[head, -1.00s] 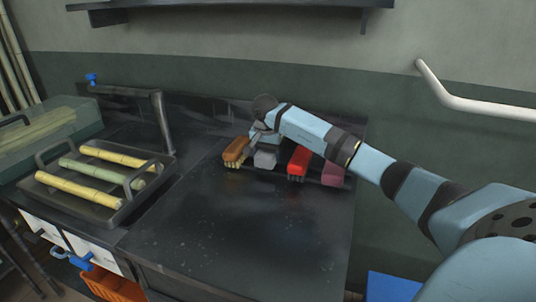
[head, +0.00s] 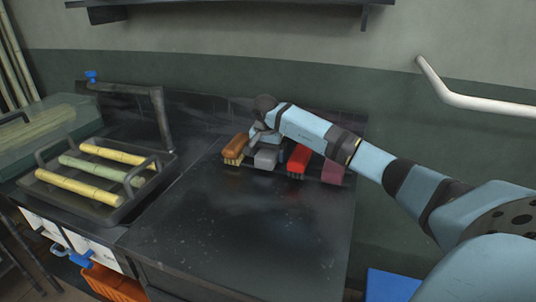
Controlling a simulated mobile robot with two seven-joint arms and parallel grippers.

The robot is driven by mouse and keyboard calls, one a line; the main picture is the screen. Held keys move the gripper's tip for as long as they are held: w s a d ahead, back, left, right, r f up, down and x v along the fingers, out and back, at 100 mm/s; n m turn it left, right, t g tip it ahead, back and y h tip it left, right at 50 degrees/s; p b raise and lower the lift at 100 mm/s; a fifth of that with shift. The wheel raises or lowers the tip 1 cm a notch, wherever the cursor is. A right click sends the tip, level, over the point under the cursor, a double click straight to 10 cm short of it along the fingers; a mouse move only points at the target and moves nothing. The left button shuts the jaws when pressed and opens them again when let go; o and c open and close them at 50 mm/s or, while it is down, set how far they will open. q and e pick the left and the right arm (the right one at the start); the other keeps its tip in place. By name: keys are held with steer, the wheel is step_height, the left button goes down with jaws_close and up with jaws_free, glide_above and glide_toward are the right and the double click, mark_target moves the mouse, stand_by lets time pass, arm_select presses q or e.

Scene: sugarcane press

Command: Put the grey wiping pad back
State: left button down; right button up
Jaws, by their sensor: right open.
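The grey wiping pad (head: 265,158) sits at the back of the dark worktop, in a row between a brown brush (head: 235,147) and a red brush (head: 299,160). My right gripper (head: 262,137) is open just above and behind the grey pad, its fingers partly hidden by my arm and small in view. I cannot tell whether the fingers touch the pad. My left gripper is out of view.
A maroon block (head: 333,172) ends the row on the right. A dark tray (head: 118,205) with several cane pieces stands at left, beside a tap (head: 160,118). A white wall rail (head: 480,104) is at right. The front worktop is clear.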

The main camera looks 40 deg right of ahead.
mark_target(266, 153)
arm_select(q)
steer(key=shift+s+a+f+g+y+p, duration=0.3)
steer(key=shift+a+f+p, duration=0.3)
steer(key=shift+p, duration=0.7)
arm_select(e)
step_height(266, 153, up, 13)
steer(key=a, duration=0.1)
steer(key=shift+s+a, duration=0.3)
steer(key=shift+s, duration=0.15)
steer(key=shift+f, duration=0.15)
